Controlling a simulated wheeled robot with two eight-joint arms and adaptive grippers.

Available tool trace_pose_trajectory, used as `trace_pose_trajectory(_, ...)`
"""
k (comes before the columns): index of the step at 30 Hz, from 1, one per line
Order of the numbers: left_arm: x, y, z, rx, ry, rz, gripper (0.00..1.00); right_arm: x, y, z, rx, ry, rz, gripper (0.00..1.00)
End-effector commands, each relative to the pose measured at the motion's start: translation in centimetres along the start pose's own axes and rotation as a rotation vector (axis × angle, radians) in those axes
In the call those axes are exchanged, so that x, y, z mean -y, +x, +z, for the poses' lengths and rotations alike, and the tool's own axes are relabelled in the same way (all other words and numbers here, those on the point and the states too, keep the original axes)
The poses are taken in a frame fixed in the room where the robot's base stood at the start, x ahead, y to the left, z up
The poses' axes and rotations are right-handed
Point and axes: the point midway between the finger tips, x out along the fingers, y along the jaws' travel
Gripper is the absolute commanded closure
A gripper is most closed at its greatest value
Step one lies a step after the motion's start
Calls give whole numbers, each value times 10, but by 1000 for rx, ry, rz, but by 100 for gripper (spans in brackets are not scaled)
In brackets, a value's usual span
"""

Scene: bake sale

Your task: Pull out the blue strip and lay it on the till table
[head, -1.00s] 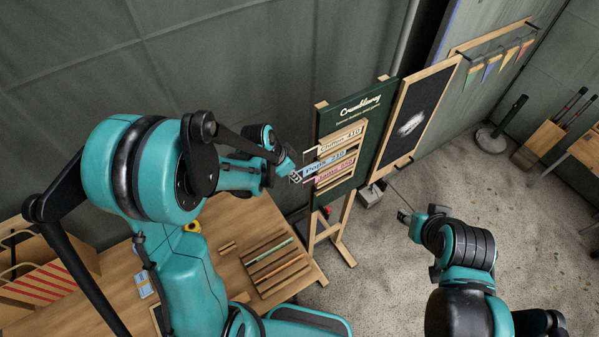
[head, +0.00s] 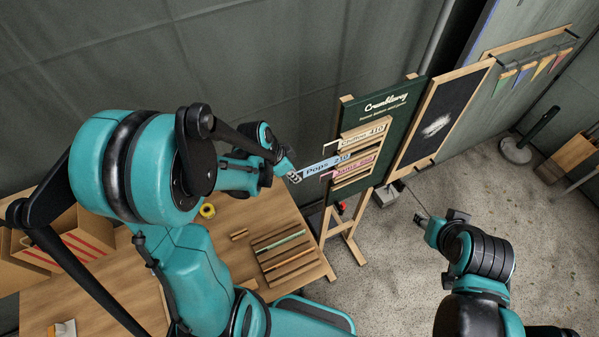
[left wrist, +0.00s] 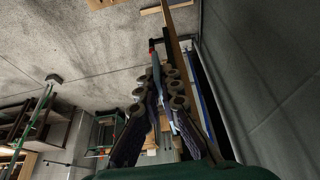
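The blue strip (head: 327,164), lettered "Pops 210", sticks out past the left edge of the green price board (head: 376,107). Its right end is still at the board's slots. My left gripper (head: 296,176) is shut on the strip's left end. In the left wrist view the strip (left wrist: 158,74) shows nearly edge-on between the left fingers (left wrist: 165,85). My right gripper (head: 421,219) hangs over the floor, away from the board; its fingers are too small to read. A wooden table (head: 222,262), apparently the till table, is below my left arm.
A cream strip (head: 362,133) and a pink strip (head: 352,166) sit in the board above and below the blue one. A slotted wooden rack (head: 290,268) with strips stands on the table's right part. A yellow tape roll (head: 207,210) lies near the back edge.

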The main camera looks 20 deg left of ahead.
Motion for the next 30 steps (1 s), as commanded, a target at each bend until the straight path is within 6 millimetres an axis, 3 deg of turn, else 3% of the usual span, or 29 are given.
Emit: trace_pose_trajectory(30, 0, -23, 57, 0, -1, -1, 100, 0, 3, 2, 0, 0, 0, 60)
